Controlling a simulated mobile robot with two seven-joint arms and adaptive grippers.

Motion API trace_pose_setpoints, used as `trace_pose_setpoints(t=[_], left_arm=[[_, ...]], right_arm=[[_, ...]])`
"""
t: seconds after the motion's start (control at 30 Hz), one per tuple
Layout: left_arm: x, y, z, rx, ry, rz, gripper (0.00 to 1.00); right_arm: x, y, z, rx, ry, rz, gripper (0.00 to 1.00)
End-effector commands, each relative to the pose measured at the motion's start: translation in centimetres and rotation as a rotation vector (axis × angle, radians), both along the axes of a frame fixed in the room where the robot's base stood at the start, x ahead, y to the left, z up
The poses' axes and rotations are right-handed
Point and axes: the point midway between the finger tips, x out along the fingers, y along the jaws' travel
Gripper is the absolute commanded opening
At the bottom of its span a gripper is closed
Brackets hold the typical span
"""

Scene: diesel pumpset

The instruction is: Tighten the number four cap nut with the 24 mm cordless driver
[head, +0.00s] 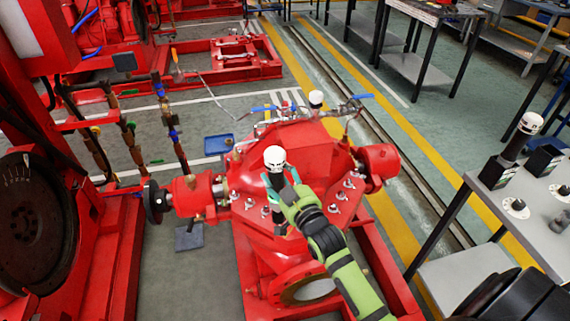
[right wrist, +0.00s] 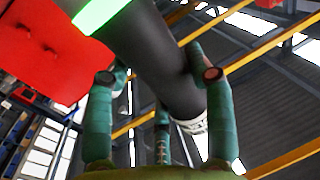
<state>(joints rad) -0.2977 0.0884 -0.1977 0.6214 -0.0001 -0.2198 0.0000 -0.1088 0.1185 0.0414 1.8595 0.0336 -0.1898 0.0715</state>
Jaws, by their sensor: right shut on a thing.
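My right gripper (head: 272,181) has teal fingers and is shut around a dark cordless driver (head: 275,158) with a white top, above the red pump casing (head: 300,150). In the right wrist view the driver's dark body (right wrist: 165,60), with a bright green strip, lies between the fingers (right wrist: 160,95). The driver's lower part reaches down to the casing flange; I cannot tell whether its socket is on a nut. Several cap nuts (head: 333,208) show along the flange on both sides. No numbers are readable, so number four cannot be told. My left gripper is out of view.
A grey table (head: 540,200) at the right carries another dark driver with a white top (head: 530,123) and small parts. Red machinery with a large dark wheel (head: 35,222) fills the left. A blue tray (head: 218,144) lies on the floor behind the pump.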

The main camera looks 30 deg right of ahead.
Motion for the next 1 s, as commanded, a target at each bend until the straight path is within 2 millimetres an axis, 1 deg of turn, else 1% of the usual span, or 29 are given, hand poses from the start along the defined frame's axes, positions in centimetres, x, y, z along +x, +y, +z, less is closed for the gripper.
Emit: trace_pose_setpoints(t=[0.03, 0.1, 0.23, 0.33, 0.63, 0.8, 1.0], left_arm=[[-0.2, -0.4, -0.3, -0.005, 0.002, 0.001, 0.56], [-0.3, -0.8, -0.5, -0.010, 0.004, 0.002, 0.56], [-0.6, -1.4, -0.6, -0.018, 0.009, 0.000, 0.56], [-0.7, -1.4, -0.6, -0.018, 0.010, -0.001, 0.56], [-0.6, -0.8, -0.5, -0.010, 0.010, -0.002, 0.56], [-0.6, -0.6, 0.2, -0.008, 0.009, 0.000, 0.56], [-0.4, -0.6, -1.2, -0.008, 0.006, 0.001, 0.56]], right_arm=[[1.5, -1.2, 0.3, 0.001, -0.014, -0.012, 0.00], [2.8, -2.4, 0.4, 0.006, -0.016, -0.027, 0.00], [4.1, -3.8, 0.5, 0.014, -0.017, -0.042, 0.00], [4.3, -4.1, 0.5, 0.017, -0.017, -0.045, 0.00], [4.3, -4.0, 0.6, 0.017, -0.016, -0.045, 0.00], [4.3, -4.0, 0.8, 0.018, -0.015, -0.046, 0.00], [4.2, -4.0, -1.2, 0.017, -0.014, -0.046, 0.00]])
